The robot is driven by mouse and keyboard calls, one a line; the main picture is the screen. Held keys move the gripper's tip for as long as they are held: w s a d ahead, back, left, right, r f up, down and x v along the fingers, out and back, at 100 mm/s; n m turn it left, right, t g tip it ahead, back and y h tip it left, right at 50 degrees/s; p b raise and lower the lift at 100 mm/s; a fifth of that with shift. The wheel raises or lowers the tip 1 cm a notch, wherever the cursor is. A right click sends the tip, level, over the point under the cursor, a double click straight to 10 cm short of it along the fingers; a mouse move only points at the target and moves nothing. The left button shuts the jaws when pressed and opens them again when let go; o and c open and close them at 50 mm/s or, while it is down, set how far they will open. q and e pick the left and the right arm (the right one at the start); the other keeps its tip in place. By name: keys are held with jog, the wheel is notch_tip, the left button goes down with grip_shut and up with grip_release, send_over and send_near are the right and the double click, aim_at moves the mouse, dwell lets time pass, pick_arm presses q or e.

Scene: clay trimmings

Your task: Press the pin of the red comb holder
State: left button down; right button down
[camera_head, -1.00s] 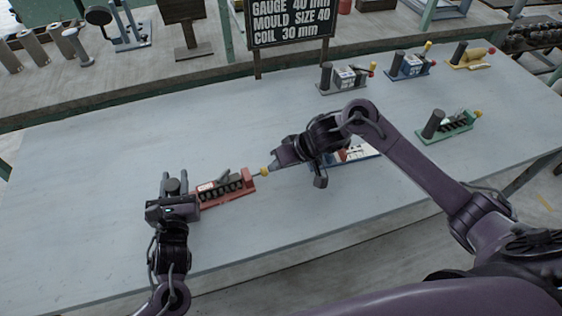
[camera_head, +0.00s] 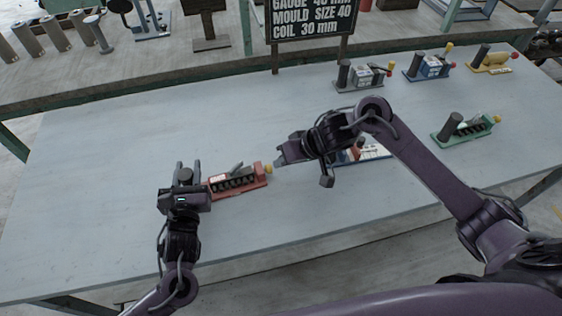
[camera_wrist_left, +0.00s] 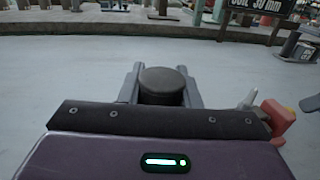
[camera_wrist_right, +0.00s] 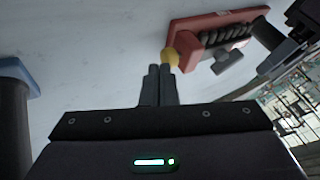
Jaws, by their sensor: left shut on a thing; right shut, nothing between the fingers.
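The red comb holder (camera_head: 238,184) lies on the grey table, with a dark row of slots and a white label on top. Its yellow pin knob (camera_head: 268,169) sits close against the right end block, with little or no rod visible. My left gripper (camera_head: 184,168) is shut around the dark upright cylinder (camera_wrist_left: 163,80) at the holder's left end. My right gripper (camera_head: 280,160) is shut and empty, with its fingertips at the knob. In the right wrist view the knob (camera_wrist_right: 169,56) appears to touch the fingertips.
A blue and white holder (camera_head: 362,154) lies partly hidden under my right arm. A green holder (camera_head: 462,130), a grey holder (camera_head: 362,76), a blue holder (camera_head: 430,68) and a yellow holder (camera_head: 490,62) stand further right. A black sign (camera_head: 308,18) stands behind. The table's left side is clear.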

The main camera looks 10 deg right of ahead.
pick_arm(q)
jog(key=shift+s+f, duration=0.15)
jog(key=shift+f, duration=0.2)
pick_arm(e)
jog(key=v, duration=0.8)
jog(key=shift+d, duration=0.25)
pick_arm(q)
jog(key=c, duration=1.3)
grip_release()
jog(key=o, duration=0.3)
jog(key=shift+r, duration=0.2)
